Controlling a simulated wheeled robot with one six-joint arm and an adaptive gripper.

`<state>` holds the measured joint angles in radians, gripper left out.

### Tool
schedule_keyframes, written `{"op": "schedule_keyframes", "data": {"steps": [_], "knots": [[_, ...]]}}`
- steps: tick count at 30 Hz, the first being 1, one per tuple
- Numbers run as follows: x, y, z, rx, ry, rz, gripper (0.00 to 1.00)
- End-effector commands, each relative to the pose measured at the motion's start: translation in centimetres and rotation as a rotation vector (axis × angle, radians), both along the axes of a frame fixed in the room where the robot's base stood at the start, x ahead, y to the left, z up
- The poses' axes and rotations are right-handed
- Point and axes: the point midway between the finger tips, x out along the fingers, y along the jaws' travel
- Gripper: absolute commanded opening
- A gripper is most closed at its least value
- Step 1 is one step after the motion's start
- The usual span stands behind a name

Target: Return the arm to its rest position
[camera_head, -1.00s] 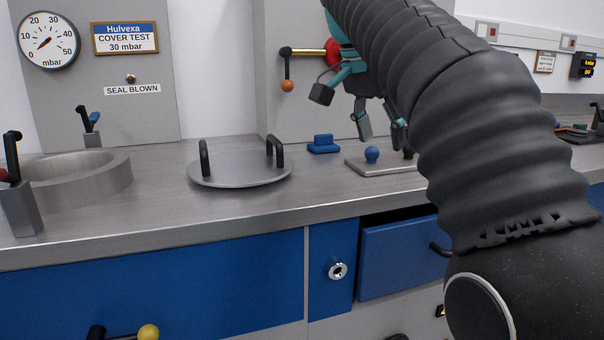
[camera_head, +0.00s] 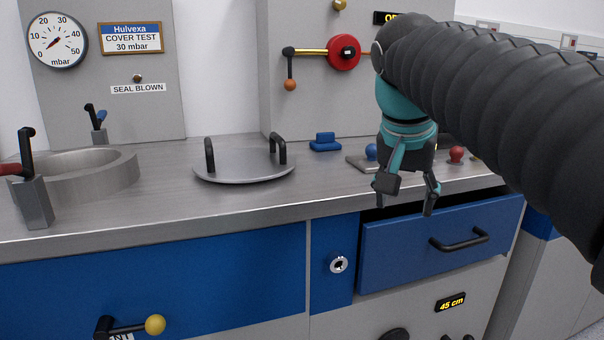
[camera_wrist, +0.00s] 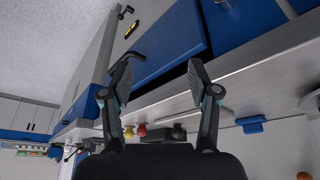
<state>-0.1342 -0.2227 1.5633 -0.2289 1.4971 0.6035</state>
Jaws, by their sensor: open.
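My gripper (camera_head: 409,197) is open and empty in the head view. It points downward over the front edge of the steel counter, in front of the small plate with the blue knob and above the slightly open blue drawer (camera_head: 400,248). My arm, in a black ribbed sleeve, comes in from the right. In the wrist view my gripper (camera_wrist: 163,90) has its two fingers spread apart with nothing between them. The blue drawer (camera_wrist: 170,45) shows beyond the fingertips there.
A round lid (camera_head: 240,168) with two black handles lies on the counter. A steel ring (camera_head: 90,178) with clamps stands at left. A blue block (camera_head: 325,142) and a red knob (camera_head: 456,154) are near the gripper. A red valve wheel (camera_head: 344,52) is on the back panel.

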Motion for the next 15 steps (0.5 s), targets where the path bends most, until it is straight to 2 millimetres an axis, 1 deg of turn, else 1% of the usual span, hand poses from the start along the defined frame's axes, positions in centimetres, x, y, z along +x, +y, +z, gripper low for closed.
{"op": "schedule_keyframes", "data": {"steps": [1, 5, 8, 15], "knots": [[-1.3, -0.3, -1.4, 0.001, -0.004, 0.039, 0.61], [-4.0, -0.4, -5.3, 0.005, -0.015, 0.154, 0.61], [-6.2, -0.5, -8.6, 0.007, -0.031, 0.236, 0.61], [-11.3, -0.4, -16.9, 0.000, -0.078, 0.399, 0.61]]}}
